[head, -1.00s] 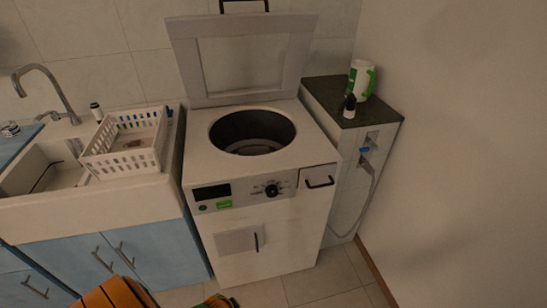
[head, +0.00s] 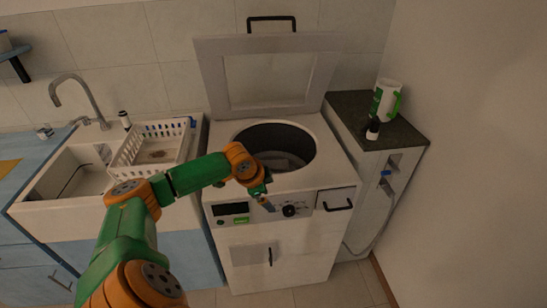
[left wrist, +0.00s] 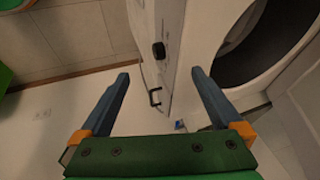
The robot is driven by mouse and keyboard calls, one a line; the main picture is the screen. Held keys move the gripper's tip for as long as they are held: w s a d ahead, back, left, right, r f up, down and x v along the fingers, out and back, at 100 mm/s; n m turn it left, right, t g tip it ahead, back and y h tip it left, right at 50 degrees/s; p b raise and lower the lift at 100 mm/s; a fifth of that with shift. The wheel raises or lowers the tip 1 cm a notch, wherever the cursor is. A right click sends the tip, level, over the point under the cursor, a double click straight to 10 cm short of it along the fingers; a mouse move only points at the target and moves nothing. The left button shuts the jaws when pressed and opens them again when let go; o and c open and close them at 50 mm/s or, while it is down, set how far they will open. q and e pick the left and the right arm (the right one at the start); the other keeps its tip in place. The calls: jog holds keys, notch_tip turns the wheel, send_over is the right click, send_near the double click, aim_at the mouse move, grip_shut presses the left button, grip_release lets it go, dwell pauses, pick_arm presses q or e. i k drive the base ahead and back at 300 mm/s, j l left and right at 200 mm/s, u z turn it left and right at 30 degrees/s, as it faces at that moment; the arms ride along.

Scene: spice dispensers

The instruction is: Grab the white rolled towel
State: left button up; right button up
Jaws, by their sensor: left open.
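I cannot make out a white rolled towel in either view. The top-loading washing machine (head: 283,252) stands with its lid (head: 268,72) raised. Its round drum opening (head: 290,133) is dark, with a paler grey shape low inside that I cannot identify. My left gripper (head: 267,203) is at the front edge of the machine, near the control panel and left of the knob. In the left wrist view its two blue fingers (left wrist: 160,76) are spread with nothing between them. The drum opening also shows at the upper right there (left wrist: 262,45). My right gripper is not in view.
A white basket (head: 152,146) sits by the sink (head: 62,206) at left. A wall closes off the right side.

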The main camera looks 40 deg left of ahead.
aim_at(276, 165)
jog(key=i+j, duration=0.65)
jog(key=j, duration=0.25)
jog(key=i+j, duration=0.35)
jog(key=j, duration=0.1)
